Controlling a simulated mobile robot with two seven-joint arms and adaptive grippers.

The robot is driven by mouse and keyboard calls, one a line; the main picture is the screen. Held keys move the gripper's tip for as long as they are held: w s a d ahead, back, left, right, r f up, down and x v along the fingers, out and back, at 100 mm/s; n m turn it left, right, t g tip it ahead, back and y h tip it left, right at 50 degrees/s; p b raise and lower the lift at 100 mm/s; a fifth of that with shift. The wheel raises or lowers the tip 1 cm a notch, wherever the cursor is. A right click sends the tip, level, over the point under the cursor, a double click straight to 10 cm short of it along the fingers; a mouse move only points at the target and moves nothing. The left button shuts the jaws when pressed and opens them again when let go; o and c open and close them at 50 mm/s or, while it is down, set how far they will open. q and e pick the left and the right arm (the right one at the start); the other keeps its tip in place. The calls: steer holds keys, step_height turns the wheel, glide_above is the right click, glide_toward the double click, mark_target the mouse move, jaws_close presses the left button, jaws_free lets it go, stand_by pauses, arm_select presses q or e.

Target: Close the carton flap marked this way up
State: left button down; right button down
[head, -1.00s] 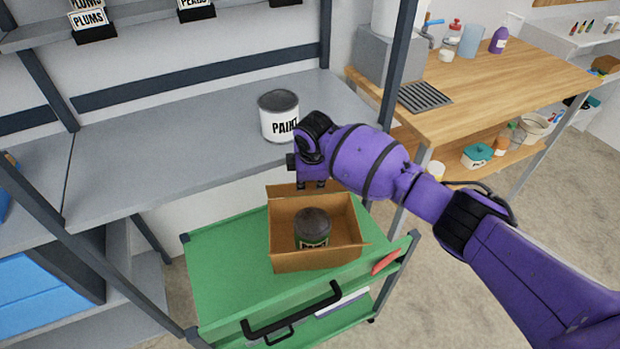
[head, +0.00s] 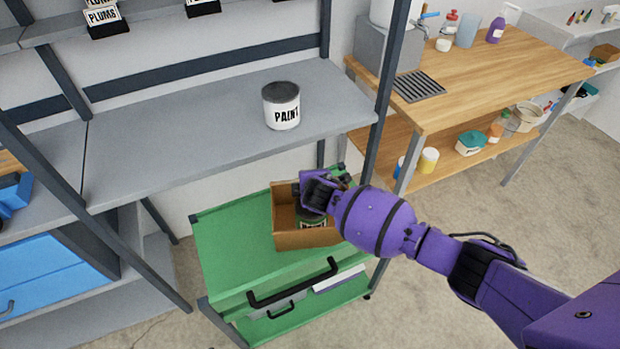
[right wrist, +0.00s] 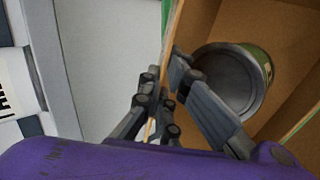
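An open brown carton (head: 292,238) stands on a green cart, and a dark-lidded tin (right wrist: 228,82) stands inside it. No "this way up" marking can be read. My right gripper (right wrist: 163,70) is at the carton's upper edge, and its wrist hides much of the carton and tin in the head view. In the right wrist view its fingertips are close together, with a thin brown carton edge running between them. Whether they press on that edge cannot be told. My left gripper is not in view.
The green cart (head: 232,255) has clear top to the left of the carton and a black handle in front. A paint can (head: 281,106) stands on the grey shelf (head: 200,135) above. A dark shelf post and a wooden bench (head: 480,80) stand to the right.

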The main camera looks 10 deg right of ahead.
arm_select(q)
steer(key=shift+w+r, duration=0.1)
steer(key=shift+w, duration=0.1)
arm_select(e)
steer(key=c, duration=2)
jaws_free()
steer(key=shift+s+r, duration=0.15)
steer(key=shift+s, duration=0.05)
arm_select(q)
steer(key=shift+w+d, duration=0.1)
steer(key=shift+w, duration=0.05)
arm_select(e)
steer(key=v, duration=1.1)
steer(key=shift+s, duration=0.2)
steer(key=shift+r, duration=0.15)
